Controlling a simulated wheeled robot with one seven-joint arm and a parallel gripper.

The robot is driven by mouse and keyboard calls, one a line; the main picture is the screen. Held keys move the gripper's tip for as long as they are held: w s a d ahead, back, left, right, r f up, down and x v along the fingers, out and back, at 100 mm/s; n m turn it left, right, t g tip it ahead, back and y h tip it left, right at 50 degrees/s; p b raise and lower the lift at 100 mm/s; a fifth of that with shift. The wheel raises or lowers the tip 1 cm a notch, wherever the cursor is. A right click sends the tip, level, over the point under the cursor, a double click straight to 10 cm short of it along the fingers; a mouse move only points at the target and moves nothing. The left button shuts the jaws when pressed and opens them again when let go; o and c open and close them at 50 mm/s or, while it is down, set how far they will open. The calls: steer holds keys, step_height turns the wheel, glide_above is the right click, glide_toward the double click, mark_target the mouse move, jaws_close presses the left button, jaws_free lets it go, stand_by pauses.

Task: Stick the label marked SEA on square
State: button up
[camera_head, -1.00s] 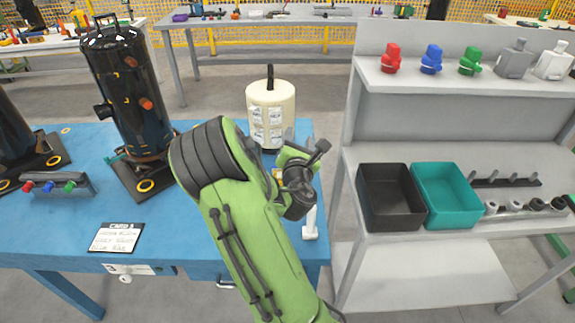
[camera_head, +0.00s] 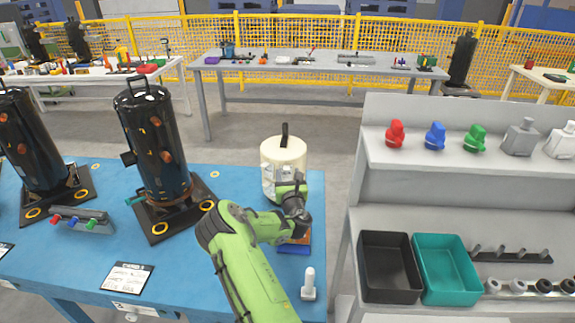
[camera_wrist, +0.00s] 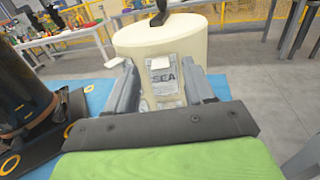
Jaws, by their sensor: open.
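The label marked SEA (camera_wrist: 163,75) is on the front of a cream canister (camera_wrist: 135,40) in the wrist view. A small white tab sticks out at its top, with other labels beside and below it. The canister (camera_head: 291,152) stands at the blue table's back right in the head view. My gripper (camera_wrist: 161,85) is open, its two fingers pointing at the canister on either side of the SEA label, with nothing held between them. I cannot tell whether the fingers touch the canister. In the head view my arm hides the fingers. I cannot identify the square.
Black compressors (camera_head: 152,140) stand on the blue table (camera_head: 200,262) to the left. A written card (camera_head: 127,278) lies near the front edge. A white upright peg (camera_head: 308,283) stands right of my arm. Grey shelving (camera_head: 480,205) at right holds a black bin (camera_head: 388,262) and a teal bin (camera_head: 447,268).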

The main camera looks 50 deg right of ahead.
steer(key=shift+x, duration=1)
jaws_close()
